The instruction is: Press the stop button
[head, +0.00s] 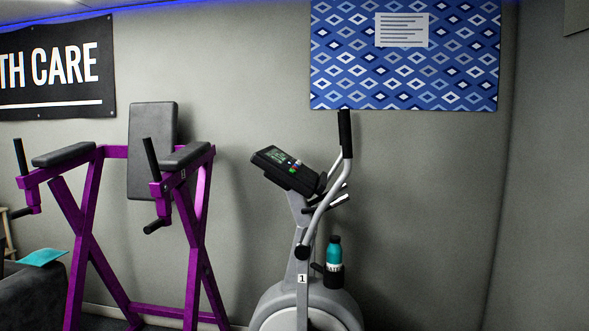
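My gripper is not in view, and nothing covers the console.
The machine's upright handlebar (345,135) rises just right of the console. A teal bottle (334,251) sits in a holder below. A purple dip station (196,225) stands to the left, and a teal cloth (42,257) lies at far left.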

